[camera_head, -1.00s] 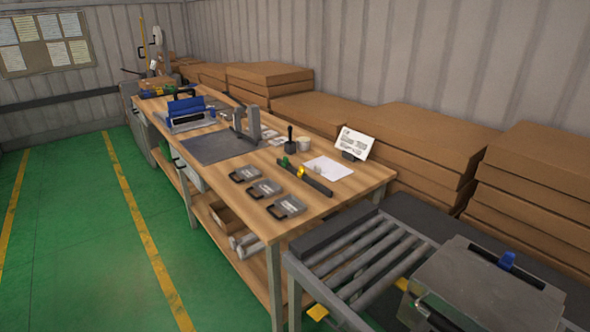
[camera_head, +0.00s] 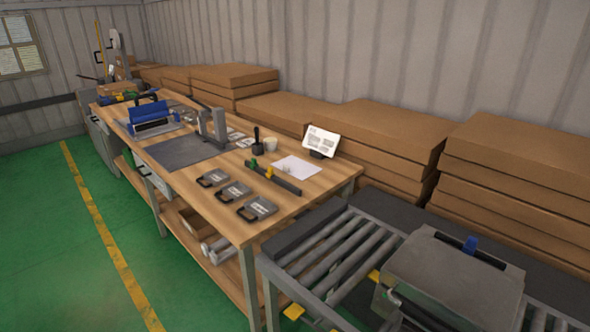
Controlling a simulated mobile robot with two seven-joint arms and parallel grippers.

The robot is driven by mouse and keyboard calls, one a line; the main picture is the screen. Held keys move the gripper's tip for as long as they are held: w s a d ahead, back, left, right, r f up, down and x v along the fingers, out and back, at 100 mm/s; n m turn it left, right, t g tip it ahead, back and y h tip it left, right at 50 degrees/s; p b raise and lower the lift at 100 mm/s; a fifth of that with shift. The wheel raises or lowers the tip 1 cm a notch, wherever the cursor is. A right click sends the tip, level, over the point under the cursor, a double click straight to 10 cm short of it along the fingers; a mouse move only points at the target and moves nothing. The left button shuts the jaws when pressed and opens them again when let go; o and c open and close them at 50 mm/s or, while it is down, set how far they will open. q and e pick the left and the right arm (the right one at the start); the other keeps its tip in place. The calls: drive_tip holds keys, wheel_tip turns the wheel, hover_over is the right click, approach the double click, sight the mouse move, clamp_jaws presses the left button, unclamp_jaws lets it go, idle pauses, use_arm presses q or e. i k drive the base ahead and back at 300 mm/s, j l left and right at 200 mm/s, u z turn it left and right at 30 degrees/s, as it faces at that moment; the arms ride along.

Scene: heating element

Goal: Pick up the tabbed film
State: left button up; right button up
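I cannot tell for sure which thing is the tabbed film. A thin white sheet (camera_head: 297,167) lies flat on the wooden workbench (camera_head: 205,200), close to its right edge. Three flat grey pieces with dark handles lie in a row near the bench's front edge: one (camera_head: 212,178) farther off, one (camera_head: 234,191) in the middle and one (camera_head: 257,208) nearest. Small pale pieces (camera_head: 244,142) lie farther back, too small to make out. Neither of my grippers is in view.
A dark bar (camera_head: 273,180) with green and yellow clips lies beside the sheet. A sign (camera_head: 321,141), a dark pot (camera_head: 257,148), a grey mat (camera_head: 185,153) and a blue device (camera_head: 150,115) share the bench. A roller conveyor (camera_head: 322,245) bears a grey case (camera_head: 455,275). The green floor at left is clear.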

sight(301, 170)
drive_tip(key=j+z, duration=0.1)
drive_tip(key=z, duration=0.85)
drive_tip(key=i+j+z, duration=0.1)
drive_tip(key=j+z, duration=0.8)
drive_tip(key=j, duration=0.35)
drive_tip(key=j+z, duration=0.15)
drive_tip(key=j, duration=0.3)
drive_tip(key=k+j+z, duration=0.15)
drive_tip(key=j, duration=0.35)
drive_tip(key=k+j+z, duration=0.15)
drive_tip(key=j, duration=0.3)
drive_tip(key=k+j, duration=0.1)
drive_tip(key=j, duration=0.7)
drive_tip(key=k+j, duration=0.15)
drive_tip(key=j, duration=0.25)
drive_tip(key=k+j, duration=0.1)
drive_tip(key=j, duration=0.75)
drive_tip(key=k+z, duration=0.05)
